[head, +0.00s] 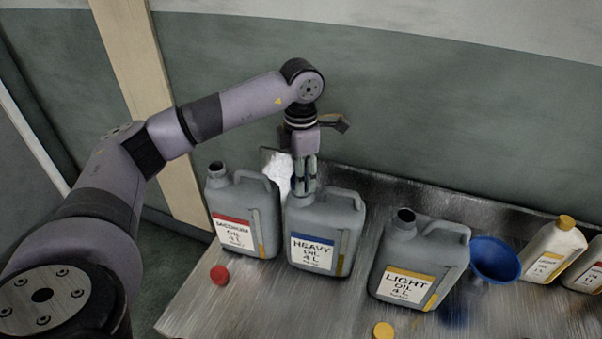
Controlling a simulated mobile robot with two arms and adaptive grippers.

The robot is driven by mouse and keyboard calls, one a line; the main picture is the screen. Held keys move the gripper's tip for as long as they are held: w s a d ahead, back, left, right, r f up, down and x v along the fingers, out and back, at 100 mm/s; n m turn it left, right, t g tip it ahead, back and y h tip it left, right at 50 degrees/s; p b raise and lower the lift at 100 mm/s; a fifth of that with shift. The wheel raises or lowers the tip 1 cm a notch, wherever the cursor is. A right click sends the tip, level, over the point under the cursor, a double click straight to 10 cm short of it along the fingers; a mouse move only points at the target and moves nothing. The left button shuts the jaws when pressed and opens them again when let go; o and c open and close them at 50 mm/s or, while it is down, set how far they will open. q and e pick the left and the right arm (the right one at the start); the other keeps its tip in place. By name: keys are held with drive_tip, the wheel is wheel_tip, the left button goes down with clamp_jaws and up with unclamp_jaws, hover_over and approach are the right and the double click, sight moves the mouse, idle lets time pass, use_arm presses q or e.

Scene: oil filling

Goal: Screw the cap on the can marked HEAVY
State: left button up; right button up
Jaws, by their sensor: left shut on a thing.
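The grey can marked HEAVY (343,221), with a blue-banded label, stands upright in the middle of the bench between the other two cans. My left gripper (305,190) points down over its mouth, at the can's top left. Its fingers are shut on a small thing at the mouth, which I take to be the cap. The fingers hide the mouth and most of what they hold, so I cannot tell how it sits. My right gripper is not in view.
The MEDIUM can (233,190) stands open to the left, with a red cap (219,274) before it. The LIGHT can (445,255) stands open to the right, with a yellow cap (383,330) before it. A blue funnel (494,260) and white bottles (552,250) stand farther right.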

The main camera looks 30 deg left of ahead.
use_arm(q)
drive_tip(key=shift+f+b, duration=0.35)
drive_tip(key=shift+f, duration=0.1)
idle(0.3)
drive_tip(key=o, duration=0.8)
drive_tip(key=shift+r, duration=0.1)
wheel_tip(320, 180, up, 12)
idle(0.3)
